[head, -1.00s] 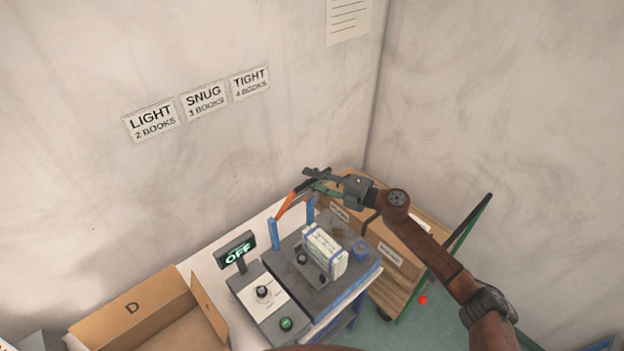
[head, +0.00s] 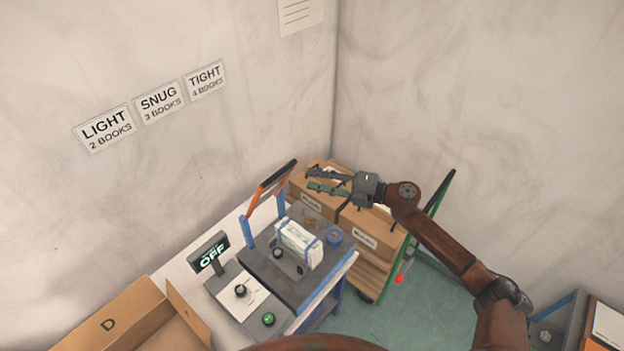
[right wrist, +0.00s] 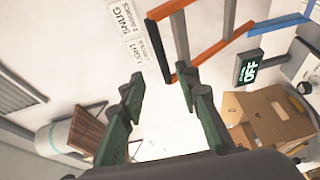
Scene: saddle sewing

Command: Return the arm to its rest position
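My right arm (head: 455,254) reaches in from the lower right in the head view. Its gripper (head: 313,180) is beyond the sewing machine's right side, above the cardboard boxes, with its fingers pointing left. The right wrist view shows the two green fingers (right wrist: 160,95) spread apart with nothing between them. A white bundle of books with blue bands (head: 299,244) stands on the machine's grey plate (head: 262,263). An orange and black lever (head: 270,186) rises on blue posts behind it, apart from the gripper. My left gripper is not in view.
Labelled cardboard boxes (head: 372,233) sit on a wooden cart under my right gripper. A display reading OFF (head: 211,254) and a green button (head: 268,319) are on the machine. Green floor (head: 440,300) is clear at right.

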